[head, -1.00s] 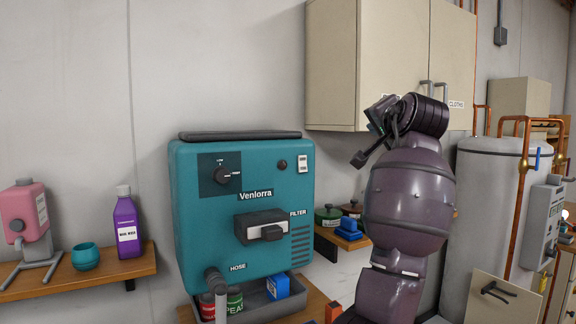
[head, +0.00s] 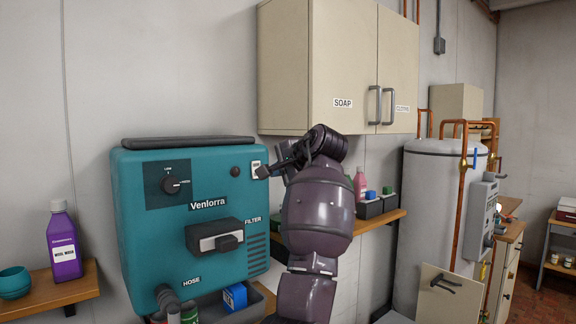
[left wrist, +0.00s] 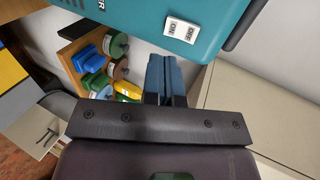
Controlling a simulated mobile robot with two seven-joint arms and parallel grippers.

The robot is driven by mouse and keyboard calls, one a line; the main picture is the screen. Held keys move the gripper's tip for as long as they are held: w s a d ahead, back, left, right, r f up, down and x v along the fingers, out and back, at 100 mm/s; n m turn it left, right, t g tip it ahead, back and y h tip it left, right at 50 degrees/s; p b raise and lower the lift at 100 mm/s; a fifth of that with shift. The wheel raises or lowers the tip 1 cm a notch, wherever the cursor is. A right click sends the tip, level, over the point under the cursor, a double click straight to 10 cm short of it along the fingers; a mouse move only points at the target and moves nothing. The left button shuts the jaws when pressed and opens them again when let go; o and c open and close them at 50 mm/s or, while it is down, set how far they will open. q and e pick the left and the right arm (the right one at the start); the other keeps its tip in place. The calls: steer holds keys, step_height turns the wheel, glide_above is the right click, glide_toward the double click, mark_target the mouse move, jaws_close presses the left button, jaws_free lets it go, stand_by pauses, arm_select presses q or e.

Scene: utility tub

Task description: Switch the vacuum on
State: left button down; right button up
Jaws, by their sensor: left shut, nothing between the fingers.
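The vacuum is a teal wall unit marked "Venlorra" (head: 205,265), with a dial, a filter block and a hose at its lower left. Its small white on/off switch (head: 256,168) is at the upper right of the front face. In the left wrist view the switch (left wrist: 182,33) shows ON and OFF lettering, upside down; I cannot tell which side is pressed. My left gripper (head: 264,171) is shut and empty, its tip right beside the switch in the head view. In the left wrist view the closed fingers (left wrist: 165,68) point toward the switch, with a small gap visible. My right gripper is not in view.
A cabinet (head: 318,75) hangs above and right of the vacuum. A wooden shelf (head: 380,222) with bottles and boxes lies behind my arm. A water heater (head: 425,220) with copper pipes stands to the right. A purple bottle (head: 63,243) stands at left.

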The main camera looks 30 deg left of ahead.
arm_select(q)
steer(key=r+x, duration=0.1)
steer(key=x, duration=0.6)
steer(key=shift+a, duration=0.25)
steer(key=shift+w, duration=0.1)
steer(key=y+p, duration=0.1)
steer(key=p, duration=0.1)
steer(key=t+y+p, duration=0.1)
steer(key=y, duration=0.1)
steer(key=shift+a+p, duration=0.35)
steer(key=shift+a, duration=0.05)
stand_by(0.3)
